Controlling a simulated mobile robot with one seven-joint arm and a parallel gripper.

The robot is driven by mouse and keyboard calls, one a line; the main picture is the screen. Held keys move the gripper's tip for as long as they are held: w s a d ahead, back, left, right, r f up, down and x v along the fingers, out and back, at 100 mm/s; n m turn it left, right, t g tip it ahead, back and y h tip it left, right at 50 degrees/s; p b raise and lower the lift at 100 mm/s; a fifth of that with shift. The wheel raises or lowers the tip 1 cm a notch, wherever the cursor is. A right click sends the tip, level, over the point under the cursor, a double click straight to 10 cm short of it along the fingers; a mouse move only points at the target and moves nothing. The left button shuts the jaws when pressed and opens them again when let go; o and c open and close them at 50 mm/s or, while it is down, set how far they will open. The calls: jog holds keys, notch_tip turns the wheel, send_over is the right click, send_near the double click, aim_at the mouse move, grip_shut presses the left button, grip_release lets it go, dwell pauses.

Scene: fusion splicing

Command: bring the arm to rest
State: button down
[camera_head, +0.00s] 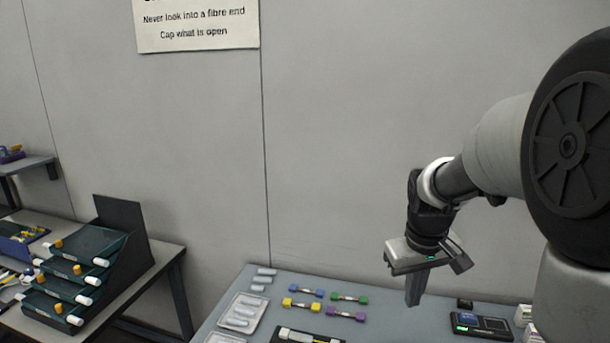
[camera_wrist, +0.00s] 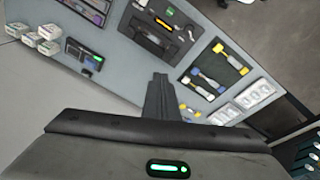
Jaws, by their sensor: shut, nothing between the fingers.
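My gripper (camera_head: 415,290) hangs from my arm at the right of the head view, pointing down above the blue-grey worktable (camera_head: 385,310). Its fingers are together and hold nothing. In the wrist view the shut fingers (camera_wrist: 158,82) stick out over the same table, clear of the things on it. My arm is bent, coming in from the right edge of the head view. The lower front of the table is cut off in the head view.
Blue (camera_head: 306,292), green (camera_head: 349,297), yellow (camera_head: 300,304) and purple (camera_head: 346,314) pieces lie on the table. A white tray (camera_head: 241,313) is to their left. A black device (camera_head: 482,326) stands at right. A tiered rack (camera_head: 90,265) is on the left bench. The wall is behind.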

jog(key=s+a+r+m+t, duration=0.1)
jog(key=s+a+r, duration=0.3)
jog(key=s, duration=0.5)
jog(key=s+a+r+t+p, duration=0.1)
jog(key=s+a+r, duration=0.3)
jog(key=s, duration=0.6)
notch_tip(320, 180, up, 3)
jog(key=shift+f+m+t+y, duration=0.1)
jog(key=shift+m+t+y, duration=0.3)
jog(key=shift+t, duration=0.4)
jog(key=shift+w, duration=0.1)
